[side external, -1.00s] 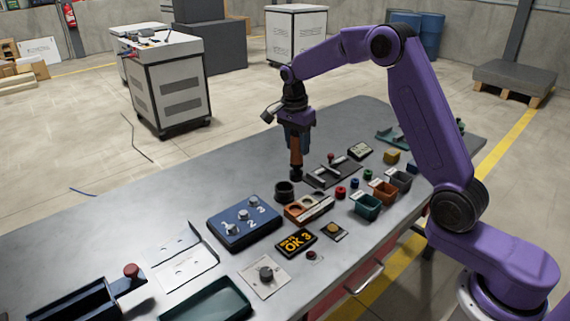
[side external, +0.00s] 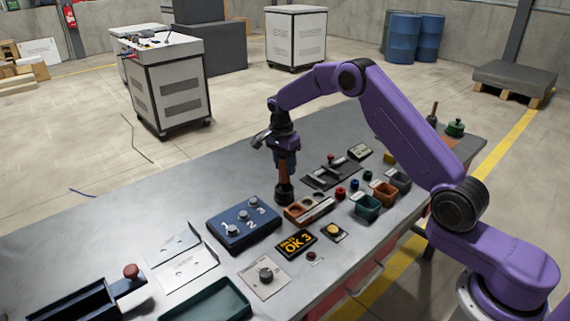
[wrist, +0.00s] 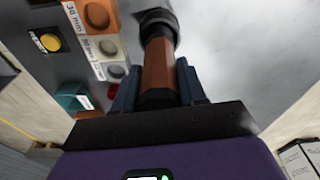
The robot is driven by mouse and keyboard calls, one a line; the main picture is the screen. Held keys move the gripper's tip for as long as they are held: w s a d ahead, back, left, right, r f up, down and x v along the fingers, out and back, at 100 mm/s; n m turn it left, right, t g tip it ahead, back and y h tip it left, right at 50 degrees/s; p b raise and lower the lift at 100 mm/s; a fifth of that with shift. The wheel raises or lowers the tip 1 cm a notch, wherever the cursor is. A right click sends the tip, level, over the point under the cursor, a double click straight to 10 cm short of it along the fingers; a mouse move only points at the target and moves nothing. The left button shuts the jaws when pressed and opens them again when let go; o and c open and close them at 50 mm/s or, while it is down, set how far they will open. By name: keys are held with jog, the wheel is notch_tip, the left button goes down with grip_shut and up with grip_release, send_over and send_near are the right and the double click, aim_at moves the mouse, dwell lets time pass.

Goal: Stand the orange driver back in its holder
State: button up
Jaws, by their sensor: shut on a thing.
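The orange driver (side external: 283,174) hangs upright from my gripper (side external: 286,158), which is shut on it. Its lower end meets the dark round holder (side external: 285,194) on the table; the holder hides the tip. In the wrist view the driver (wrist: 158,68) runs between the two blue fingers of my gripper (wrist: 157,88) toward the black ring of the holder (wrist: 156,16). The driver looks lined up with the holder, but I cannot tell how deep it sits.
Right of the holder is a block with round pockets (side external: 307,209), close to it. A dark slotted fixture (side external: 331,174) and small bins (side external: 366,207) stand to the right. The table behind the holder is clear.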

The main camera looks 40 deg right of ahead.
jog(key=shift+f, duration=0.1)
jog(key=o, duration=1.2)
jog(key=shift+c, duration=0.2)
jog(key=r, duration=0.4)
jog(key=a+r, duration=0.1)
jog(key=r, duration=0.7)
jog(key=shift+a+r, duration=0.15)
jog(key=shift+a, duration=0.1)
jog(key=s+a+r+n, duration=0.2)
jog(key=s+a+n, duration=0.45)
jog(key=s, duration=0.25)
jog(key=s+a+r+n, duration=0.2)
jog(key=s+a+n, duration=0.45)
jog(key=s, duration=0.25)
jog(key=s+d+f+n, duration=0.1)
jog(key=s+d+n, duration=0.1)
jog(key=s+n, duration=0.3)
jog(key=s+d+f+n+y, duration=0.1)
jog(key=s+n, duration=0.4)
jog(key=s, duration=0.8)
jog(key=s+d+f+n, duration=0.2)
jog(key=s+d+n, duration=0.2)
jog(key=s, duration=0.5)
jog(key=shift+s+f+n+y, duration=0.15)
jog(key=shift+s+n+y, duration=0.2)
jog(key=shift+n, duration=0.65)
